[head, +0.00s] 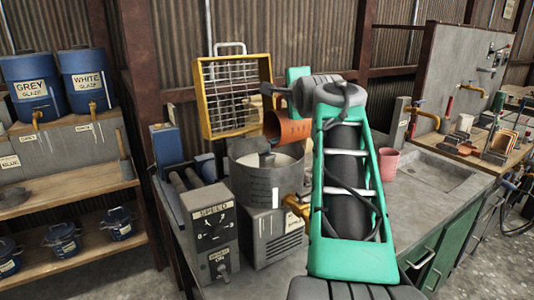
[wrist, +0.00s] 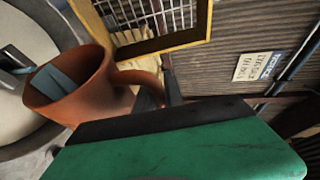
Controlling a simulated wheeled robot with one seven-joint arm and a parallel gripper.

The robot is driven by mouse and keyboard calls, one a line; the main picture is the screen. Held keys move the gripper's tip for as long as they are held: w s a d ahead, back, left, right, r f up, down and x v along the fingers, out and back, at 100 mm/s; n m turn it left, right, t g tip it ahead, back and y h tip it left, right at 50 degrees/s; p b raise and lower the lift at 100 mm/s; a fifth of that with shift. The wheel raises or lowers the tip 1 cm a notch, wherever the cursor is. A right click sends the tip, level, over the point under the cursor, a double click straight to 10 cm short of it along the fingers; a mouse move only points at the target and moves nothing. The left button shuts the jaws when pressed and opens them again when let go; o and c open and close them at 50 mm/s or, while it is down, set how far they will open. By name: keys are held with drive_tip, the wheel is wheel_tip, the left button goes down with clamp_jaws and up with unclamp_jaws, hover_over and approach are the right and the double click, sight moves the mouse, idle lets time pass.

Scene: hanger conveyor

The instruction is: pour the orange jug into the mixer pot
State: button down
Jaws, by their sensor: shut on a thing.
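The orange jug (head: 287,128) is held up beside and above the mixer pot, tilted with its mouth toward the pot on the left. In the wrist view the jug (wrist: 98,95) shows its open mouth, with something blue-grey visible inside. My gripper (wrist: 158,98) is shut on the jug's handle; in the head view my arm hides much of the gripper. The mixer pot (head: 262,187) is a grey metal cylinder with pale contents and a paddle in it. In the wrist view part of the pot (wrist: 50,135) lies left of the jug. I see no stream between them.
A yellow framed mesh sieve (head: 206,98) stands behind the pot. The speed control box (head: 211,228) stands in front of it. A pink cup (head: 388,163) and a sink (head: 440,172) are right of my arm. Blue glaze drums (head: 86,80) stand on the left shelf.

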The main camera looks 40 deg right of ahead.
drive_tip(key=shift+a+n+b, duration=0.3)
drive_tip(key=shift+a+b, duration=0.1)
drive_tip(key=shift+b, duration=0.2)
drive_tip(key=shift+d+r, duration=0.1)
drive_tip(key=shift+r, duration=0.1)
